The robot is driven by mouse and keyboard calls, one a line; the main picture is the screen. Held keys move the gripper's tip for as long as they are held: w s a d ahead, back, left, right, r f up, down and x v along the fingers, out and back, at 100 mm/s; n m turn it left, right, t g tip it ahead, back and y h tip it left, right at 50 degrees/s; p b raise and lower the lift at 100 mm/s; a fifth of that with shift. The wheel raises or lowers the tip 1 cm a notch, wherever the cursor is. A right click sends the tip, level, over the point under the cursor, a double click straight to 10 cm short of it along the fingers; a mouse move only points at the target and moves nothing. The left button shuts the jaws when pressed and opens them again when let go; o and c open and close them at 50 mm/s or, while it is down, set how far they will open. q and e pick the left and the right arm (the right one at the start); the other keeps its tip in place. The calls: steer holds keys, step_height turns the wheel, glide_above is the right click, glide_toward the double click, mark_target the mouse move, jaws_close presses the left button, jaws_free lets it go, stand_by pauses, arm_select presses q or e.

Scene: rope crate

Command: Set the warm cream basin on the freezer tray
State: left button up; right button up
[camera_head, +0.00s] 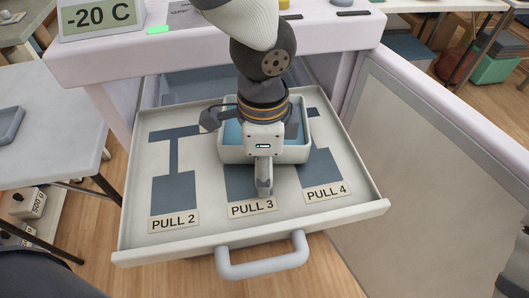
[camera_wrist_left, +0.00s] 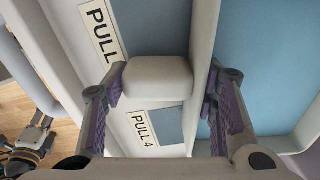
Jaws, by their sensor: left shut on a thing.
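The warm cream basin (camera_head: 308,150) has a pale rim and a blue inside. It is over the back middle of the freezer tray (camera_head: 135,228), a pulled-out drawer with dark blue patches. My left gripper (camera_head: 263,182) reaches down over the basin's front side. In the left wrist view the gripper (camera_wrist_left: 165,85) is shut on the basin's pale lug (camera_wrist_left: 157,78) at its wall. My arm hides part of the basin, and I cannot tell whether its base touches the tray. My right gripper (camera_wrist_left: 38,135) appears small at the lower left there; its fingers are unclear.
The tray has labels PULL 2 (camera_head: 174,221), PULL 3 (camera_head: 252,207) and PULL 4 (camera_head: 327,193), and a grey front handle (camera_head: 263,261). Its left part is bare. A grey side panel (camera_head: 425,165) stands to the right, and a table (camera_head: 55,110) to the left.

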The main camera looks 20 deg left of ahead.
arm_select(q)
steer(key=shift+f, duration=0.5)
stand_by(0.6)
steer(key=o, duration=1.5)
step_height(320, 180, up, 12)
